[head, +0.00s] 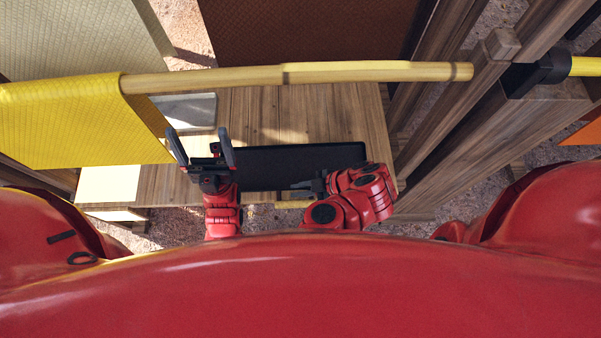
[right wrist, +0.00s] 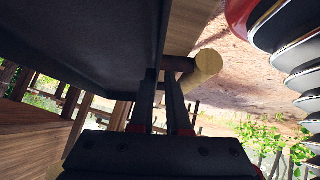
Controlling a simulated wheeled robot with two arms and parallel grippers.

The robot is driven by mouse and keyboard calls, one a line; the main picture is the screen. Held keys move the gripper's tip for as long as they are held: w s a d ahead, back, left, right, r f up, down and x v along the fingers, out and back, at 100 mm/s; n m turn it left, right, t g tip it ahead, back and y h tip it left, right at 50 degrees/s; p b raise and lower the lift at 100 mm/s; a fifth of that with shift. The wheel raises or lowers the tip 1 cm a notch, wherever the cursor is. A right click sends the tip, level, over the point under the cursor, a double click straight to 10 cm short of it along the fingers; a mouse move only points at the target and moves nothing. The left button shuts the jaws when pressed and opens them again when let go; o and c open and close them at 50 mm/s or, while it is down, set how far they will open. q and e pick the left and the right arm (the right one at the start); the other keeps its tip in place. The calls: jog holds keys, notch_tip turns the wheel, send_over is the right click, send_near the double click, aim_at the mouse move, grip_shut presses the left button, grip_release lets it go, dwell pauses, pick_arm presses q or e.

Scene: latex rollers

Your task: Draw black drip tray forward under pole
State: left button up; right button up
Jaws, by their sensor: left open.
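The black drip tray (head: 285,158) lies on a wooden surface below the pole (head: 330,73), which carries yellow sheet at its left. My left gripper (head: 202,146) is open and empty at the tray's left end, its fingers spread upward in the head view. My right gripper (head: 300,186) is at the tray's near edge. In the right wrist view the tray (right wrist: 85,35) fills the upper left, and its edge runs down to the narrow gap between my right fingers (right wrist: 159,85). They look closed on that edge; the contact itself is partly hidden.
Wooden posts (head: 455,115) stand close at the right. The yellow sheet (head: 80,125) hangs at the left. The wooden board (head: 340,110) behind the tray is bare. A round wooden bar end (right wrist: 208,63) is close beside my right fingers in the wrist view.

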jog(key=shift+s+d+f, duration=0.15)
jog(key=shift+d+f, duration=0.05)
jog(key=shift+f, duration=0.25)
jog(key=shift+d+r+p, duration=0.2)
jog(key=shift+r+p, duration=0.25)
jog(key=shift+p, duration=0.1)
jog(key=p+v, duration=1.5)
jog(key=v, duration=0.1)
jog(key=shift+r+p, duration=0.3)
jog(key=shift+r, duration=0.2)
